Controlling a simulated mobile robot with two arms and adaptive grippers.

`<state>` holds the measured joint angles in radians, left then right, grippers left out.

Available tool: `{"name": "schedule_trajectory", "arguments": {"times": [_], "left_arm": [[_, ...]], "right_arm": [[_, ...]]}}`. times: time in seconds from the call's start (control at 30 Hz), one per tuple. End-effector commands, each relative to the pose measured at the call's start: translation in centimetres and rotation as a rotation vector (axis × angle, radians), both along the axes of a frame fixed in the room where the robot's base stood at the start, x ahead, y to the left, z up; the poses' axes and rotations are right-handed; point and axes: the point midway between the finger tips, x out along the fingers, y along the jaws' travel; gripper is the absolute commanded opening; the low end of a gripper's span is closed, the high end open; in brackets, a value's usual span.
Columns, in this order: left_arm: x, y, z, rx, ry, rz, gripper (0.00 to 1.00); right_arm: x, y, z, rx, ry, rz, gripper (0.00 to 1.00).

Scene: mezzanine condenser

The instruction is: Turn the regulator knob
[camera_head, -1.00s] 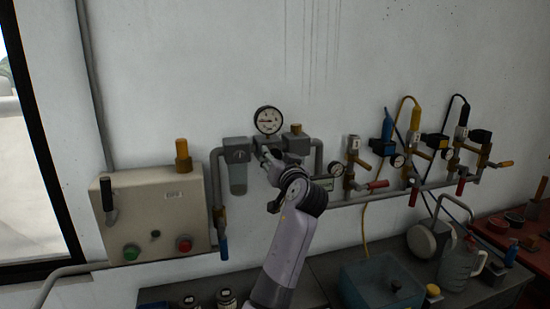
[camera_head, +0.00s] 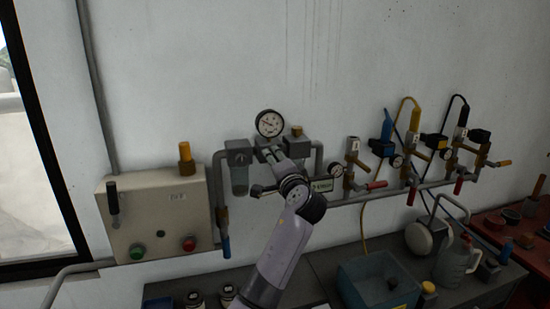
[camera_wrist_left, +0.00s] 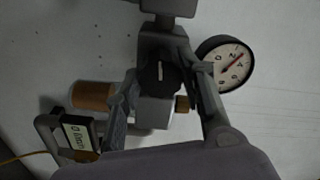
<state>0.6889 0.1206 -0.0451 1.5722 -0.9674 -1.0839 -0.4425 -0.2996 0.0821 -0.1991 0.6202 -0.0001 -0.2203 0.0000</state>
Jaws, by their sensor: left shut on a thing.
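The regulator (camera_head: 296,147) is a grey block on the wall pipe, below a round white pressure gauge (camera_head: 270,123). Its dark round knob (camera_wrist_left: 160,72), with a pale mark line, shows in the left wrist view between my fingers. My left gripper (camera_wrist_left: 158,78) is shut on the knob, one finger on each side. In the head view my left gripper (camera_head: 268,154) is at the regulator front, and my own wrist hides the knob. My right gripper is not in view.
A beige control box (camera_head: 157,215) with green and red buttons hangs at the left. A filter bowl (camera_head: 239,175) is close left of my gripper. Valves with red handles (camera_head: 376,185) line the pipe at the right.

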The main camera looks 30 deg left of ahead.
Motion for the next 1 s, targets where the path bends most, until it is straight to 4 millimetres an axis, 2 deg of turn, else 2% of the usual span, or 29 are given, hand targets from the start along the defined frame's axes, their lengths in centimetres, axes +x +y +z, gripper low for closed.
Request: {"name": "schedule_trajectory", "arguments": {"times": [0.4, 1.0], "left_arm": [[0.06, -0.13, 0.02, 0.172, 0.201, -0.004, 0.09], [0.06, -0.14, -0.06, 0.216, 0.255, -0.004, 0.09]], "right_arm": [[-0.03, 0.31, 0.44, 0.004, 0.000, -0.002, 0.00], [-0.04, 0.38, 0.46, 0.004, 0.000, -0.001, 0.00]]}}
